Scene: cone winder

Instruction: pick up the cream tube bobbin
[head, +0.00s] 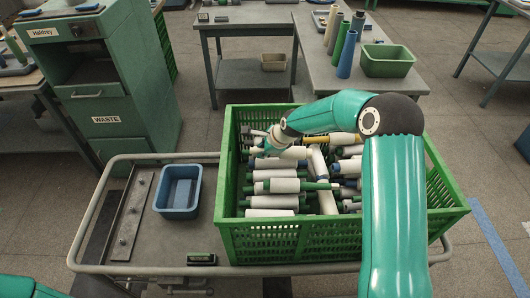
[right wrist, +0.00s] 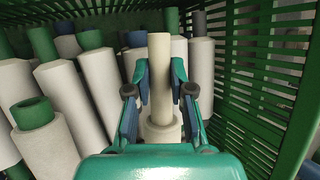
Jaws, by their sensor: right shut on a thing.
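In the right wrist view, the cream tube bobbin (right wrist: 159,62) stands upright, a bare cream tube rising from a white yarn body (right wrist: 162,132) lower down. My right gripper (right wrist: 160,78) has one finger on each side of the tube and is shut on it. In the head view, my right gripper (head: 257,150) is inside the green crate (head: 290,240), near its left back corner. There I cannot make out the held bobbin clearly. My left gripper is not in view.
Several white bobbins with green or blue tubes (right wrist: 35,112) crowd close to the held one. The crate's slatted wall (right wrist: 265,75) is close on the right. A blue bin (head: 178,190) stands on the cart, left of the crate. Tables stand behind.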

